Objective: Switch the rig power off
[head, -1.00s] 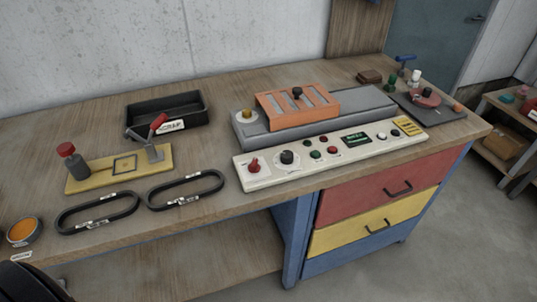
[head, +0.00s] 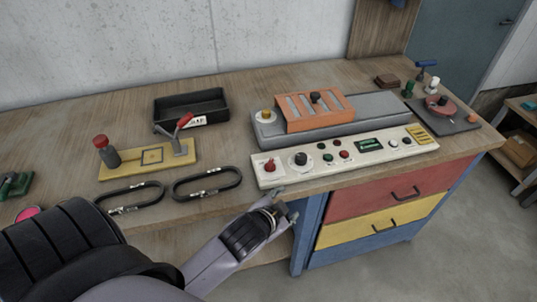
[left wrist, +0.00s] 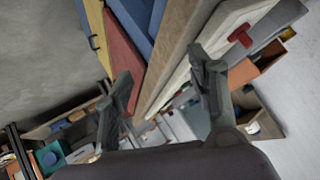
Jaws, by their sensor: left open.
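The cream control panel (head: 330,160) lies along the bench front. At its left end is a red rotary knob (head: 270,166) on a white plate, which I take as the power switch. Its label is too small to read. The knob also shows in the left wrist view (left wrist: 240,36), upper right, beyond the right-hand finger. My left gripper (head: 286,203) is open and empty, just in front of the bench edge, below and slightly right of the knob, apart from it. Its two spread fingers (left wrist: 162,80) show in the left wrist view. My right gripper is not in view.
A black dial (head: 300,159), small buttons and a green display (head: 370,145) sit right of the knob. Behind is a grey rig with an orange grille (head: 318,108). Two black loops (head: 208,183), a yellow fixture (head: 145,162) and a black tray (head: 190,107) stand left.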

